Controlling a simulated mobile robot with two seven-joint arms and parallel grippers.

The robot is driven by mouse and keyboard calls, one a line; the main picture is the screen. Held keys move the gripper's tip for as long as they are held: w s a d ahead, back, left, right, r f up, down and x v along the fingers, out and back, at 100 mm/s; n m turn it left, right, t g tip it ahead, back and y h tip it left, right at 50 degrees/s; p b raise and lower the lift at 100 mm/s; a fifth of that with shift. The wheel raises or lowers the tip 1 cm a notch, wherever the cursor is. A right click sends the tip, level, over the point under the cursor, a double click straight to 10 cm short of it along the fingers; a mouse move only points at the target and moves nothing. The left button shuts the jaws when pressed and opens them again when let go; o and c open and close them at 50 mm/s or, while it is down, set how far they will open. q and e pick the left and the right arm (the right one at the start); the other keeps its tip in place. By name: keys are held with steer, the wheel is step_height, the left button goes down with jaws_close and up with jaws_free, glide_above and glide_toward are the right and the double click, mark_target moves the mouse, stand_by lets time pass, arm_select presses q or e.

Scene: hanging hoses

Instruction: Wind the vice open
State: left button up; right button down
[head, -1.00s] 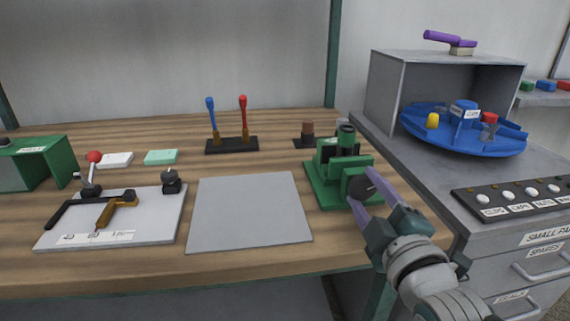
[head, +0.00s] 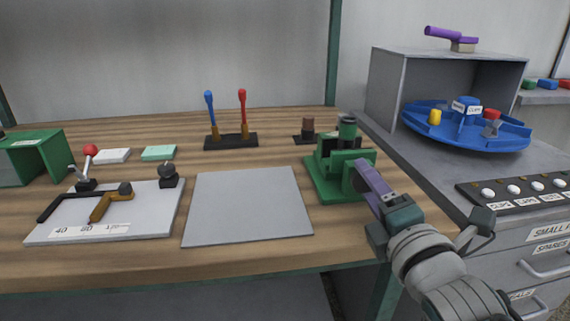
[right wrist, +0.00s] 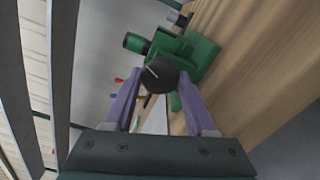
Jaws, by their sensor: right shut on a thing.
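The green vice (head: 325,184) stands near the right front of the wooden bench, on a flat green base. Its black round knob with a pale line on its face shows in the right wrist view (right wrist: 159,76), between the two purple fingers. My right gripper (head: 367,178) is shut on this knob from the front right. In the head view the fingers hide most of the knob, and I cannot tell how wide the jaw gap is. My left gripper is not in view.
A grey mat (head: 248,207) lies left of the vice. Right of the bench stands a grey cabinet (head: 400,85) with a blue carousel (head: 480,141) and a row of buttons (head: 520,191).

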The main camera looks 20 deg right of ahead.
steer(key=shift+n, duration=0.3)
steer(key=shift+c, duration=1.1)
jaws_free()
